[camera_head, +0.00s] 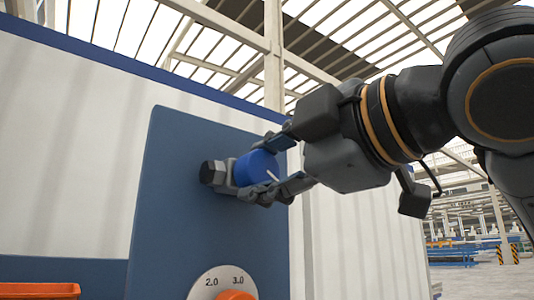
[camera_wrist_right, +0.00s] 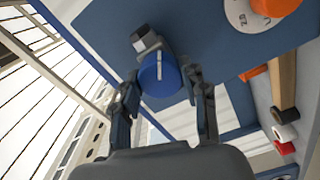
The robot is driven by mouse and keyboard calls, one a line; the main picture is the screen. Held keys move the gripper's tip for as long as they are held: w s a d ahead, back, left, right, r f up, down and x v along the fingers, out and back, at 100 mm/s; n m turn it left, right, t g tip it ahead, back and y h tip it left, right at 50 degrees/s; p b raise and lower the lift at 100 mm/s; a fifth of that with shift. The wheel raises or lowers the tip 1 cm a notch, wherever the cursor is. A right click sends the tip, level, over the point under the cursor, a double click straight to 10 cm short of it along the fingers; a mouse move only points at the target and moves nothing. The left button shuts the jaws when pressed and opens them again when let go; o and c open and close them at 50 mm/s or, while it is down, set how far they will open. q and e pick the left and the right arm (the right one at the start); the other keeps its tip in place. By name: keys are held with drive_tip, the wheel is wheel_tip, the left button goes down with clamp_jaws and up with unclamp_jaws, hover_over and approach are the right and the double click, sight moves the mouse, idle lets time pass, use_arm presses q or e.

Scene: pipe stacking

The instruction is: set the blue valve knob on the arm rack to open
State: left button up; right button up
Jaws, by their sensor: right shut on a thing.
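The blue valve knob (camera_head: 256,168) sticks out from a grey metal valve fitting (camera_head: 213,174) on the blue rack panel (camera_head: 180,220). My right gripper (camera_head: 266,168) comes in from the right with its two fingers shut around the knob, one above and one below. In the right wrist view the knob (camera_wrist_right: 160,78) sits between the fingertips of my right gripper (camera_wrist_right: 162,92). A white line on the knob's face runs roughly up and down in that view. My left gripper is in neither view.
A white scale plate (camera_head: 203,286) with 2.0 and 3.0 and an orange dial (camera_head: 236,295) sit lower on the panel. An orange bin (camera_head: 40,291) is at the lower left. The wrist view shows a wooden piece (camera_wrist_right: 284,80) and small parts at the right.

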drive_tip(key=n+p, duration=0.1)
drive_tip(key=n, duration=0.2)
drive_tip(key=shift+r+n+p, duration=0.15)
drive_tip(key=shift+n+p, duration=0.15)
drive_tip(key=shift+p, duration=0.05)
drive_tip(key=shift+n+p, duration=0.6)
drive_tip(key=shift+n, duration=0.6)
drive_tip(key=shift+f, duration=0.2)
drive_tip(key=o, duration=1.2)
drive_tip(key=shift+c, duration=0.2)
drive_tip(key=shift+s, duration=0.1)
drive_tip(key=v, duration=1.1)
drive_tip(key=shift+s+d, duration=0.25)
drive_tip(key=shift+s, duration=0.05)
